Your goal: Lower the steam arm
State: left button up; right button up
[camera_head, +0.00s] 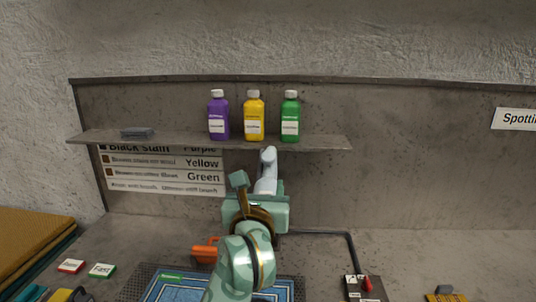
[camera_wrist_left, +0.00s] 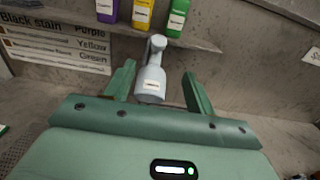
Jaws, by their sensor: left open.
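The pale grey steam arm (camera_head: 267,170) stands raised and nearly upright behind my left gripper (camera_head: 259,186) in the head view. Its lower part is hidden there by my gripper and arm. The gripper is open. I cannot tell how far the fingers reach around it. My right gripper is not in view.
A shelf (camera_head: 310,142) above carries purple (camera_head: 219,118), yellow (camera_head: 255,118) and green (camera_head: 290,118) bottles. A blue rug (camera_head: 165,291) lies below, near an orange part (camera_head: 204,251). A dark pipe (camera_head: 325,232) and a red-levered box (camera_head: 353,288) are right. Folded brown cloths (camera_head: 30,235) lie left.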

pick_arm(q)
jog(key=b, duration=0.1)
send_near(268, 155)
jog(key=w, duration=0.8)
jog(key=shift+f, duration=0.15)
jog(key=shift+w, duration=0.4)
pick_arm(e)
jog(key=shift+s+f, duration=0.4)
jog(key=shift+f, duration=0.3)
